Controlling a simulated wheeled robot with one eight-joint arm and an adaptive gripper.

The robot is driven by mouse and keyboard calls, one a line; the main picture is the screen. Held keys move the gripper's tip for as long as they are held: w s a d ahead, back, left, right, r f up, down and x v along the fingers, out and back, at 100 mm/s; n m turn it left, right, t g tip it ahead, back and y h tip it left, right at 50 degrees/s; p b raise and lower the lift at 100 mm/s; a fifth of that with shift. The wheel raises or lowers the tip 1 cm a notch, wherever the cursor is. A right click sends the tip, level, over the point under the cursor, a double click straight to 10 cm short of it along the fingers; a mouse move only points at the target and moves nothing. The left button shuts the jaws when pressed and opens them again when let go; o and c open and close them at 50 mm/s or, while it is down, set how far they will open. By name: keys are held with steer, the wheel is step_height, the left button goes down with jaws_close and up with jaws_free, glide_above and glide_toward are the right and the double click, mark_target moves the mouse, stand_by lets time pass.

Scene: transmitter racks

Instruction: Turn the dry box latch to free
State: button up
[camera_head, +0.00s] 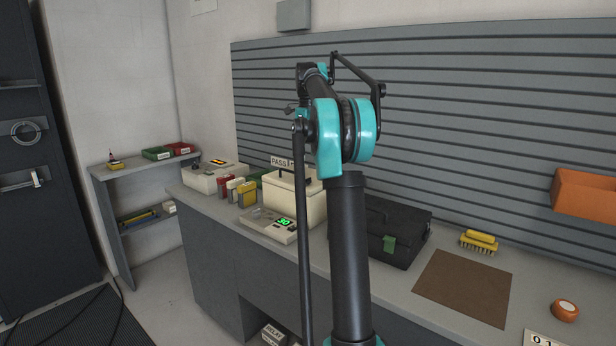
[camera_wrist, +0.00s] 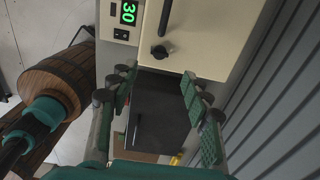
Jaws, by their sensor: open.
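The cream dry box (camera_head: 311,205) stands on the bench beneath my arm, partly hidden by it. In the wrist view, the box (camera_wrist: 205,38) is at the top, with a dark bar-like handle on it. A small black turning latch (camera_wrist: 161,50) sits near its lower edge. My gripper (camera_wrist: 157,76) is open and empty. Its two fingers are spread on either side below the latch in the picture, and they appear apart from it. In the head view my arm hides most of the gripper.
A black case (camera_head: 400,222) with a green tag is to the right. A brown mat (camera_head: 464,287) lies farther right. A slatted wall (camera_head: 480,120) rises behind.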

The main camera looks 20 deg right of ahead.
mark_target(308, 182)
step_height(308, 182, down, 9)
steer(key=shift+f, duration=0.1)
stand_by(0.4)
jaws_close()
